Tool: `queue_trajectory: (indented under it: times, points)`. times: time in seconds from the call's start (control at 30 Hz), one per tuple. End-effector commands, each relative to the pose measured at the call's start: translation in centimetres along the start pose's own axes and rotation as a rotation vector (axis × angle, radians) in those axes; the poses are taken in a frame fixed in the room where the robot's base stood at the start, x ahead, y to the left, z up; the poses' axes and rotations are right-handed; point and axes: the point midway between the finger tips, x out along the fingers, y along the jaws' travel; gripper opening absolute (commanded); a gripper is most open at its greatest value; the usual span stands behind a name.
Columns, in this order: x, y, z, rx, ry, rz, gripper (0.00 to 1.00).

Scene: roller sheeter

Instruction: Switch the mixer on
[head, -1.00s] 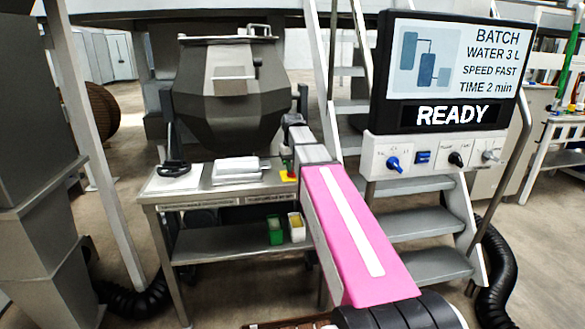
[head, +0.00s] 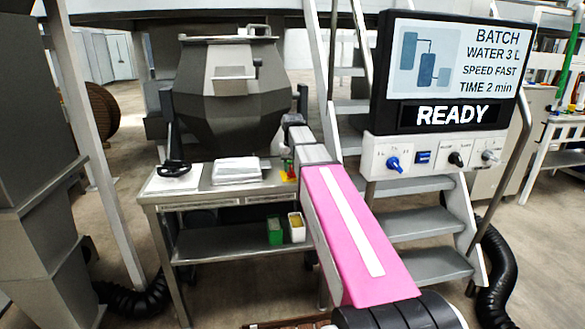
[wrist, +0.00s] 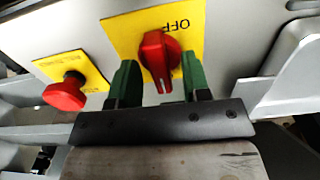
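The mixer switch is a red rotary knob (wrist: 155,55) on a yellow plate (wrist: 122,30) marked OFF in the wrist view. The white line on the knob points toward the bottom of the picture. My gripper (wrist: 159,64) is open, with one green finger on each side of the knob; a gap shows at the left, and contact at the right is unclear. In the head view the mixer (head: 228,95) is a large grey faceted drum behind the table. The display (head: 450,72) reads READY, water 3 L, speed fast, time 2 min.
A red mushroom button (wrist: 66,93) sits on another yellow plate left of the knob. A control panel (head: 435,156) with knobs hangs below the display, before metal stairs (head: 415,222).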

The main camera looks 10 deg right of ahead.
Motion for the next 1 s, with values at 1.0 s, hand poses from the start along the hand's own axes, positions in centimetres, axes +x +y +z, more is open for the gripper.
queue_trajectory:
  times: [1.0]
  points:
    - [-10.4, 0.0, 0.0, 0.0, 0.0, 0.0, 0.44]
